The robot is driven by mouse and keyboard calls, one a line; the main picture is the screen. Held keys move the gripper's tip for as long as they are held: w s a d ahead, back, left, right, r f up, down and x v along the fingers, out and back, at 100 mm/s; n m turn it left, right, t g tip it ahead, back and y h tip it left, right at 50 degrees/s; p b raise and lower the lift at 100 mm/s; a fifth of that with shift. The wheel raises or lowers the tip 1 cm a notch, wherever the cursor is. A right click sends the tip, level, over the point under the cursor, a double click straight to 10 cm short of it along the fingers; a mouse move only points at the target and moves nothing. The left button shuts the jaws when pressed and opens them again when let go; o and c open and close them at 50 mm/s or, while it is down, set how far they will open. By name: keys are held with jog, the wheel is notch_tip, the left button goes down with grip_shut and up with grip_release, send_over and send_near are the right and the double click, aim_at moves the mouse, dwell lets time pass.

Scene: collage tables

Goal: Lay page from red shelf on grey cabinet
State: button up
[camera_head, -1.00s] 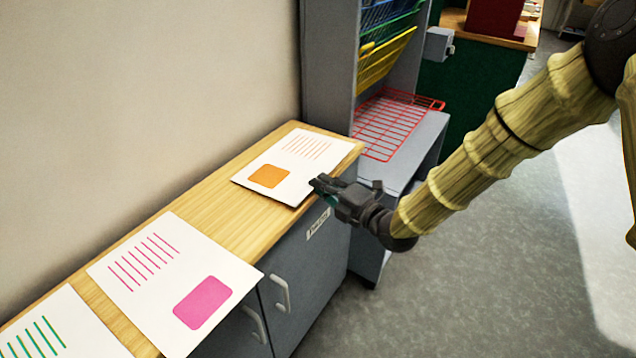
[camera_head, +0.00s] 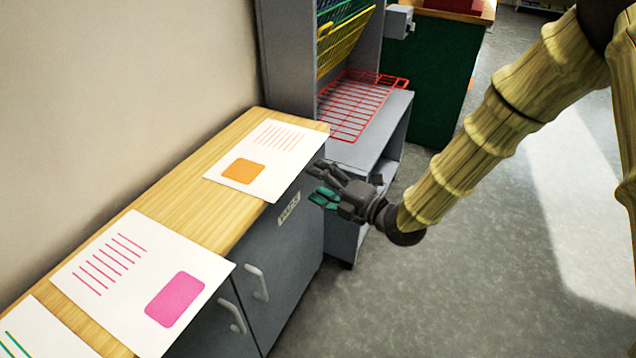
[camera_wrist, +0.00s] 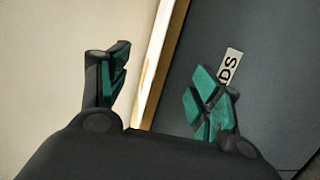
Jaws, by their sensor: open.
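The grey cabinet (camera_head: 285,255) has a wooden top and a label on its front. A white page with an orange block (camera_head: 265,160) lies on the top near its far right end. My gripper (camera_head: 322,185) is open and empty, apart from that page, just off the cabinet's front edge. In the wrist view my gripper's fingers (camera_wrist: 160,95) are spread, with the wooden edge and the cabinet front (camera_wrist: 265,50) behind them. The red wire shelf (camera_head: 362,105) in the grey rack is bare.
A page with a pink block (camera_head: 145,275) and one with green lines (camera_head: 40,335) lie further left on the cabinet top. Yellow, green and blue wire shelves are tilted up above the red one; the yellow shelf (camera_head: 345,42) is lowest. Open floor (camera_head: 480,250) lies to the right.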

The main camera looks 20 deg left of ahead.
jog(key=shift+r, duration=0.1)
jog(key=d+r, duration=0.1)
jog(key=d+r+p, duration=0.1)
jog(key=r, duration=0.1)
jog(key=d+r+p, duration=0.1)
jog(key=r, duration=0.1)
jog(key=shift+s, duration=0.15)
dwell(0.7)
jog(key=s+d+f+m+h+p, duration=0.3)
jog(key=s+d+f+m+h, duration=0.15)
jog(key=d+f+m, duration=0.55)
jog(key=s+d+f+m+h+p, duration=0.3)
jog(key=s+d+f+m+h, duration=0.15)
jog(key=d+f+m, duration=0.6)
jog(key=s+d+f+m+g+h+p, duration=0.1)
jog(key=s+d+f+m+h, duration=0.1)
jog(key=s+d+m, duration=0.2)
jog(key=s+d+f+m+g+h+p, duration=0.2)
jog(key=s+d+f+m, duration=0.1)
jog(key=s+d, duration=0.7)
jog(key=s+d+f+m+g+h+p, duration=0.1)
jog(key=s+d+f+m+g+h, duration=0.1)
jog(key=s+d+m, duration=0.3)
jog(key=s+d+f+h, duration=0.1)
jog(key=s+d, duration=0.1)
jog(key=s, duration=0.1)
jog(key=shift+s+d+f, duration=0.2)
jog(key=shift+s+d, duration=0.1)
jog(key=shift+s, duration=0.05)
